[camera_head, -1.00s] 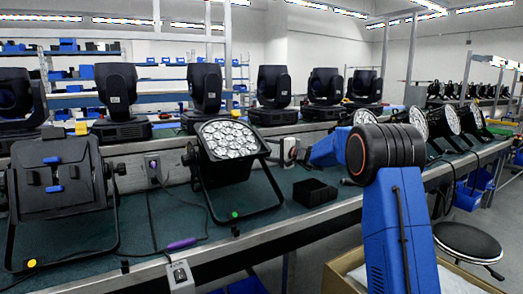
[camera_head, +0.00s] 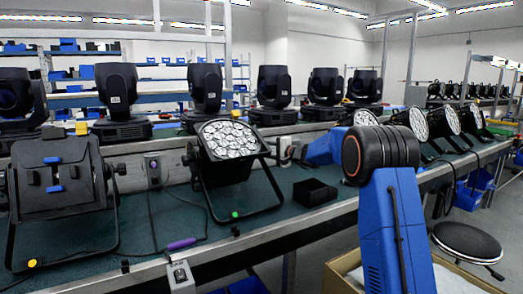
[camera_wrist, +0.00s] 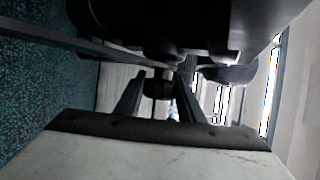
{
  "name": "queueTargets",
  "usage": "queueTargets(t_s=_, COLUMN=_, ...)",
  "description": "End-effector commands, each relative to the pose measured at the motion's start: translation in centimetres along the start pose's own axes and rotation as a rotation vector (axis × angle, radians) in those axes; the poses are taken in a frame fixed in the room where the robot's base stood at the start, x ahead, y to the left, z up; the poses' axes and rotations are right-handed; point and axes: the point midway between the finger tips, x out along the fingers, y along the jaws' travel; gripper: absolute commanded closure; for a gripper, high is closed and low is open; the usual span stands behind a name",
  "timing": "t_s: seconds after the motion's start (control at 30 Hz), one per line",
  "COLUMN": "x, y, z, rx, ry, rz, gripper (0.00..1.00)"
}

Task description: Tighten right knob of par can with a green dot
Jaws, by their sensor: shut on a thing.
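The par can (camera_head: 228,140) with the green dot (camera_head: 235,215) on its stand foot is on the bench, its round face of lenses toward me. My gripper (camera_head: 281,150) is at the right side of this par can, where the right knob is. In the wrist view the two dark fingers of my gripper (camera_wrist: 160,98) are on either side of the black right knob (camera_wrist: 157,85) and shut on it. The black par can body (camera_wrist: 165,25) fills the top of that view. In the head view the knob is mostly hidden by the fingers.
Another par can (camera_head: 57,185) with a yellow dot (camera_head: 32,262) stands at the left, its back toward me. A small black box (camera_head: 314,192) is on the bench right of the green-dot stand. Moving-head lights (camera_head: 205,90) line the back. A stool (camera_head: 467,242) is at the right.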

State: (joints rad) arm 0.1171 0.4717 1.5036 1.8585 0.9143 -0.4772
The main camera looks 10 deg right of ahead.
Motion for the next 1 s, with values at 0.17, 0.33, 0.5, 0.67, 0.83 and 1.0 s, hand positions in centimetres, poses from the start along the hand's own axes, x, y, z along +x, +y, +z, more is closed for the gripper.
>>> queueTargets(t_s=0.17, x=-0.02, y=-0.02, z=-0.01, rx=0.018, ry=0.000, rz=0.051, gripper=0.87)
queueTargets(t_s=0.33, x=-0.02, y=-0.12, z=-0.02, rx=0.051, ry=0.000, rz=0.137, gripper=0.87)
queueTargets(t_s=0.5, x=0.00, y=-0.13, z=-0.06, rx=0.095, ry=0.001, rz=0.249, gripper=0.87)
queueTargets(t_s=0.67, x=0.04, y=-0.12, z=-0.12, rx=0.139, ry=0.001, rz=0.358, gripper=0.87)
queueTargets(t_s=0.83, x=0.04, y=-0.16, z=-0.14, rx=0.183, ry=0.001, rz=0.469, gripper=0.87)
queueTargets(t_s=1.0, x=0.10, y=-0.14, z=-0.14, rx=0.226, ry=0.001, rz=0.570, gripper=0.87)
